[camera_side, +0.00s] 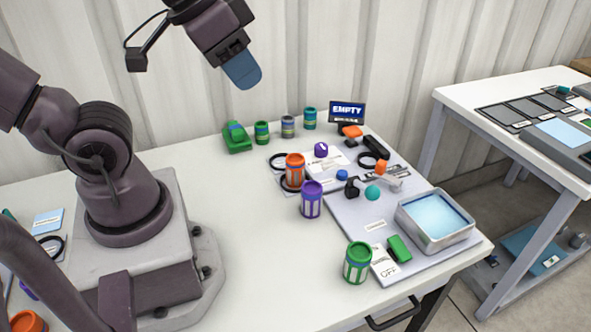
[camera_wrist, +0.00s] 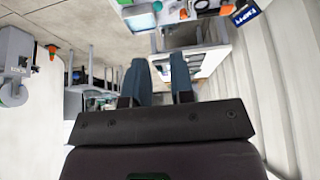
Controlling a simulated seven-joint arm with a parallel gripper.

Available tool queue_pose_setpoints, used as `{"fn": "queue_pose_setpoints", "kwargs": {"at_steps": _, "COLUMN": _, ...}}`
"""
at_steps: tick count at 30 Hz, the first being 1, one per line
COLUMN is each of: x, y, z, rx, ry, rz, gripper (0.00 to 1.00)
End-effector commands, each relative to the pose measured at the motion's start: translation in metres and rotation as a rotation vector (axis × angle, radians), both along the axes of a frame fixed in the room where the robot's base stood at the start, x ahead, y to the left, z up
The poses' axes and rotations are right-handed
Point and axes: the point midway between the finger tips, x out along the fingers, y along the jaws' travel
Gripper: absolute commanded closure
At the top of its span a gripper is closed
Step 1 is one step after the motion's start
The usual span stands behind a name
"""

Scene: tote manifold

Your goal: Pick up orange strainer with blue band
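An orange strainer (camera_side: 295,166) stands upright on the white table, left of the manifold board. A band crosses its side, but its colour is too small to tell surely. A second orange object (camera_side: 27,322) is cut off at the bottom left edge. My gripper (camera_side: 248,80) hangs high above the table's back edge, left of the strainer and well clear of it. In the wrist view my gripper (camera_wrist: 160,72) shows two blue-grey fingers apart with nothing between them. The orange strainer cannot be made out in the wrist view.
A purple strainer (camera_side: 311,200) stands just in front of the orange one, and a green strainer (camera_side: 358,262) nearer the front. Several small canisters and a sign (camera_side: 347,112) line the back. A metal tray (camera_side: 436,240) sits at right. The table's left middle is clear.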

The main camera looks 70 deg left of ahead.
Motion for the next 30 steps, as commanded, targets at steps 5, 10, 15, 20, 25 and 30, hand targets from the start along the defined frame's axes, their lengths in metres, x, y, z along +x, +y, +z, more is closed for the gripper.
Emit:
{"fn": "queue_pose_setpoints", "kwargs": {"at_steps": 5, "x": 0.000, "y": 0.000, "z": 0.000, "rx": 0.000, "ry": 0.000, "rz": 0.000, "gripper": 0.36}}
{"fn": "queue_pose_setpoints", "kwargs": {"at_steps": 10, "x": 0.000, "y": 0.000, "z": 0.000, "rx": 0.000, "ry": 0.000, "rz": 0.000, "gripper": 0.23}}
{"fn": "queue_pose_setpoints", "kwargs": {"at_steps": 15, "x": 0.000, "y": 0.001, "z": 0.000, "rx": 0.000, "ry": 0.000, "rz": 0.007, "gripper": 0.23}}
{"fn": "queue_pose_setpoints", "kwargs": {"at_steps": 20, "x": 0.004, "y": 0.024, "z": -0.019, "rx": -0.009, "ry": 0.096, "rz": 0.118, "gripper": 0.23}}
{"fn": "queue_pose_setpoints", "kwargs": {"at_steps": 25, "x": 0.003, "y": 0.058, "z": -0.069, "rx": -0.160, "ry": 0.335, "rz": 0.370, "gripper": 0.23}}
{"fn": "queue_pose_setpoints", "kwargs": {"at_steps": 30, "x": -0.007, "y": 0.074, "z": -0.117, "rx": -0.470, "ry": 0.561, "rz": 0.682, "gripper": 0.23}}
